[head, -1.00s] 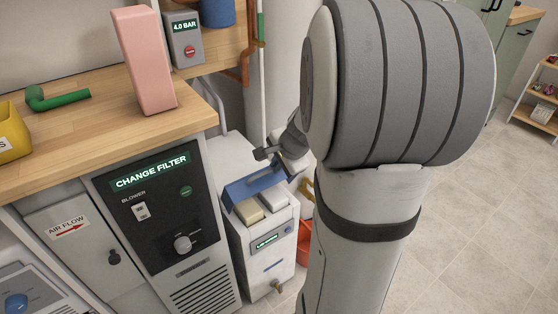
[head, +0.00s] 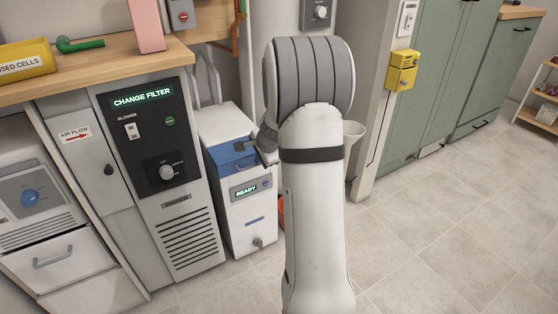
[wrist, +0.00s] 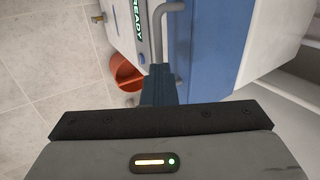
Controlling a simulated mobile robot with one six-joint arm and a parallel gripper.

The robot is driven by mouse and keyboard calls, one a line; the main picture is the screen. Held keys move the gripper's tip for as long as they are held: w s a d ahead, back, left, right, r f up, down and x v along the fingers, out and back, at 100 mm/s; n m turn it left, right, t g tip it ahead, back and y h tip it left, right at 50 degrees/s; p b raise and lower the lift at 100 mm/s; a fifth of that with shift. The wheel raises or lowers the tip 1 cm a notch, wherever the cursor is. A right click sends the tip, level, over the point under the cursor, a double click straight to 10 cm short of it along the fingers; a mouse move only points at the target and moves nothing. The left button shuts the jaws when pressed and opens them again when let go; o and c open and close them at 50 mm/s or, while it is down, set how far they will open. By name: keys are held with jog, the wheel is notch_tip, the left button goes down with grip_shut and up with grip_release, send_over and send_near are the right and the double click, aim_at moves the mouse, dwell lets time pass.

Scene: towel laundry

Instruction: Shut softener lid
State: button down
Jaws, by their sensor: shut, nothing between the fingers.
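The softener is a white box (head: 249,217) standing beside the dark-fronted cabinet. Its blue lid (head: 230,157) lies down over the top, and its display (head: 246,190) reads READY. The blue lid (wrist: 212,45) and the READY display (wrist: 137,20) also show in the wrist view. My gripper (head: 258,150) is at the right part of the lid. In the wrist view, its fingers (wrist: 158,85) are together with nothing between them. I cannot tell whether they touch the lid. My arm hides the softener's right side.
The cabinet (head: 165,190) with the CHANGE FILTER display stands close on the left. An orange-red container (wrist: 125,72) is on the floor beside the softener. A yellow box (head: 402,70) is on the wall at right. The tiled floor (head: 440,240) at right is clear.

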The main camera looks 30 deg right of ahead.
jog(key=c, duration=2.1)
grip_release()
jog(key=shift+w+a+r, duration=0.1)
jog(key=shift+r, duration=0.1)
jog(key=shift+o, duration=0.9)
jog(key=shift+d+f, duration=0.15)
jog(key=shift+d, duration=0.3)
jog(key=shift+o, duration=0.8)
jog(key=shift+d, duration=0.25)
jog(key=shift+o, duration=1.2)
jog(key=shift+d, duration=0.1)
jog(key=p+v, duration=0.3)
jog(key=v, duration=0.5)
